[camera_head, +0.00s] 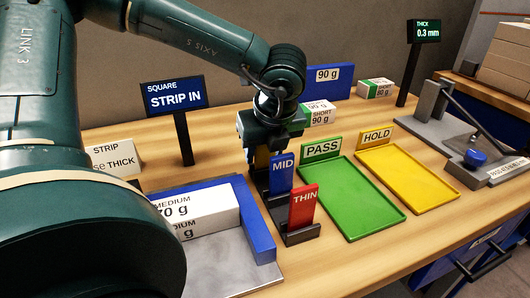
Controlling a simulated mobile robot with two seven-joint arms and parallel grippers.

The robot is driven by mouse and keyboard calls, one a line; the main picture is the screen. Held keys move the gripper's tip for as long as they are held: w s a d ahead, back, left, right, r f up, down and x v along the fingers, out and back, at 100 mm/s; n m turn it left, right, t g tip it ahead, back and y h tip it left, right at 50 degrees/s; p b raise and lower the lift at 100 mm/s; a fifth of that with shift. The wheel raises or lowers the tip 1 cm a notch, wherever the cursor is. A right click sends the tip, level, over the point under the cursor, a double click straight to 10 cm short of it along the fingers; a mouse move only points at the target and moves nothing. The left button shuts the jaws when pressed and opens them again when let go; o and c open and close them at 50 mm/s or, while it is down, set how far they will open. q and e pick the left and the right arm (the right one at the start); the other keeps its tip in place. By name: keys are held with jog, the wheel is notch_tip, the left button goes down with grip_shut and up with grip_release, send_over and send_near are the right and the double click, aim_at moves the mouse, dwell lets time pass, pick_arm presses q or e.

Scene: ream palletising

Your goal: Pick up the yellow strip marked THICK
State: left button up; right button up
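The yellow strip (262,158) shows only as a small patch behind the blue MID strip (281,175); its THICK label is hidden. The red THIN strip (303,207) stands in front of the blue one in a dark rack (299,236). My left gripper (264,163) points down over the back of the rack, at the yellow strip. Its fingers are mostly hidden by the strips and its own body, so I cannot tell whether they grip the yellow strip. My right gripper is not in view.
A blue-edged squaring tray (262,228) holds white reams (197,212) left of the rack. A green PASS tray (352,195) and yellow HOLD tray (408,180) lie to the right. A STRIP IN sign (175,95) stands behind. A grey gauge (440,140) is far right.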

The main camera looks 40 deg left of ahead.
pick_arm(q)
jog(key=c, duration=0.6)
jog(key=shift+r, duration=0.1)
